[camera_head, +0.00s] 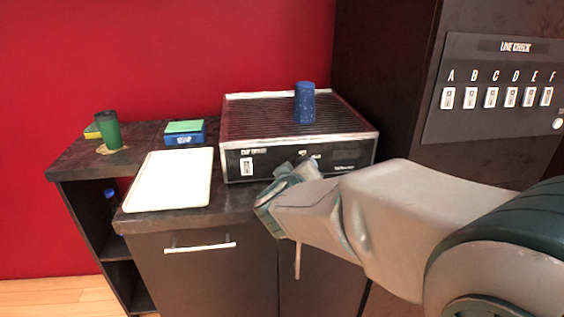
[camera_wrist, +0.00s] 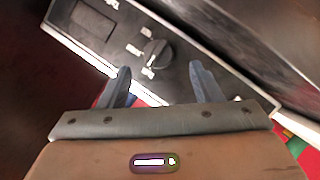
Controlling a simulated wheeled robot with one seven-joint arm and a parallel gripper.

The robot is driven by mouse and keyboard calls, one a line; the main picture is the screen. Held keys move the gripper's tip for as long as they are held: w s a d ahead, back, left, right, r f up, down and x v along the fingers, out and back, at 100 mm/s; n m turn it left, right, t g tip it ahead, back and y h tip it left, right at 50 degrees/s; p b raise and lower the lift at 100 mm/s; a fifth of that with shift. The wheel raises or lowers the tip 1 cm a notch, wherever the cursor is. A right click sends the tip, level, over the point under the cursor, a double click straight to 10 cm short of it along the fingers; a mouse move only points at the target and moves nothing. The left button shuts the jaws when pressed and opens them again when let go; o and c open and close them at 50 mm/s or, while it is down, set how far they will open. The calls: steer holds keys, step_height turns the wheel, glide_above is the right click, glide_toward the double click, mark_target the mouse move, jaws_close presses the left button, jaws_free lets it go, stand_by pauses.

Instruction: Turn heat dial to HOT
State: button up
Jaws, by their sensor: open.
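The heat dial (camera_wrist: 155,52) is a dark round knob on the black front panel of the grill-topped machine (camera_head: 232,112). Small white marks surround it in the wrist view; their lettering is too small to read. In the head view my arm and gripper largely hide the dial. My gripper (camera_head: 274,190) is at the machine's front, low and close to the panel. In the wrist view my gripper (camera_wrist: 158,76) is open, with the dial ahead of it and roughly between the lines of its two fingers. The fingers appear apart from the dial.
A blue cup (camera_head: 305,103) stands on the machine's top. A white switch (camera_head: 246,167) is on the panel's left. A white tray (camera_head: 165,180), a blue box (camera_head: 184,137) with a green top and a green cup (camera_head: 108,132) are left. A switch panel (camera_head: 498,120) is on the right.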

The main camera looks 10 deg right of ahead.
steer(key=b+x, duration=0.1)
steer(key=x, duration=0.4)
